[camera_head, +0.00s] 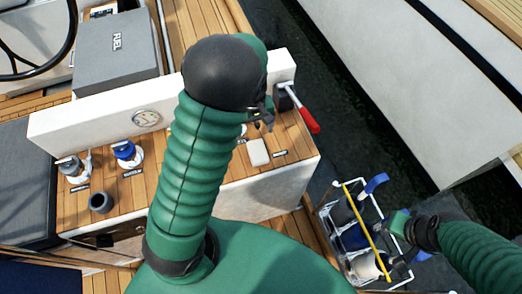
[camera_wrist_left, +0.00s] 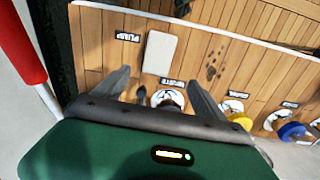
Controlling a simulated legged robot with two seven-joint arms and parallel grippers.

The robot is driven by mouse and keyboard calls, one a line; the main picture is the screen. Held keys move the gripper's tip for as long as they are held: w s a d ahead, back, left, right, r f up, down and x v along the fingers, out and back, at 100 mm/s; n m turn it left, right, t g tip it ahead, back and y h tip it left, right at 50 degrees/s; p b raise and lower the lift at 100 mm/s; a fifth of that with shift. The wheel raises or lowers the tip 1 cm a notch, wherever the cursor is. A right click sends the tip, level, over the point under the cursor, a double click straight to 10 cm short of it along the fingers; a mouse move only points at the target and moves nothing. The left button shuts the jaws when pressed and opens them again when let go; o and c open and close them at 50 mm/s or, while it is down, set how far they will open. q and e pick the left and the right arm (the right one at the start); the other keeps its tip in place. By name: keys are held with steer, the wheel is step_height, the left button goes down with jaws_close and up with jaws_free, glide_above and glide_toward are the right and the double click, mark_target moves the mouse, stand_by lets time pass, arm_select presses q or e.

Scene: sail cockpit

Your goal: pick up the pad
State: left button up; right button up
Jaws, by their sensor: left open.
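The pad, a small white rounded block (camera_head: 258,151), lies on the wooden deck panel near its right edge. In the left wrist view the pad (camera_wrist_left: 159,52) lies flat just beyond my fingertips. My left gripper (camera_wrist_left: 160,76) is open and empty, its two grey fingers apart. A round white fitting with a dark centre (camera_wrist_left: 167,99) shows between the fingers. In the head view my left gripper (camera_head: 262,114) is mostly hidden behind my green arm, above the panel near the pad. My right gripper (camera_head: 402,228) is beside the wire rack; its jaws are unclear.
A red-handled lever (camera_head: 308,120) stands close to the pad's right. A blue-topped fitting (camera_head: 126,152), a grey fitting (camera_head: 71,167) and a dark cup (camera_head: 101,202) are on the panel's left. The wire rack (camera_head: 341,262) holds several containers. A grey FUEL box (camera_head: 117,50) stands behind.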

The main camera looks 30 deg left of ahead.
arm_select(q)
glide_above(256, 148)
steer(key=f, duration=0.6)
steer(key=shift+w+d+f+b, duration=0.1)
steer(key=shift+w+d+b, duration=0.2)
steer(key=shift+d, duration=0.05)
steer(key=shift+d+f, duration=0.25)
steer(key=shift+f, duration=0.05)
steer(key=f, duration=0.3)
steer(key=a+f, duration=0.1)
steer(key=shift+s+f, duration=0.25)
steer(key=shift+f, duration=0.1)
steer(key=shift+w+a+f, duration=0.1)
steer(key=shift+a+f, duration=0.1)
steer(key=shift+a, duration=0.05)
steer(key=shift+d+r, duration=0.2)
steer(key=shift+d, duration=0.15)
steer(key=c, duration=0.6)
steer(key=shift+d, duration=0.15)
steer(key=c, duration=0.5)
steer(key=shift+c, duration=1.1)
steer(key=shift+a, duration=0.3)
steer(key=shift+c, duration=0.5)
arm_select(e)
steer(key=shift+w+d+f, duration=0.1)
steer(key=shift+d+f, duration=0.1)
steer(key=shift+f, duration=0.25)
steer(key=shift+w+d+f, duration=0.1)
steer(key=shift+d+f, duration=0.1)
steer(key=shift+f, duration=0.2)
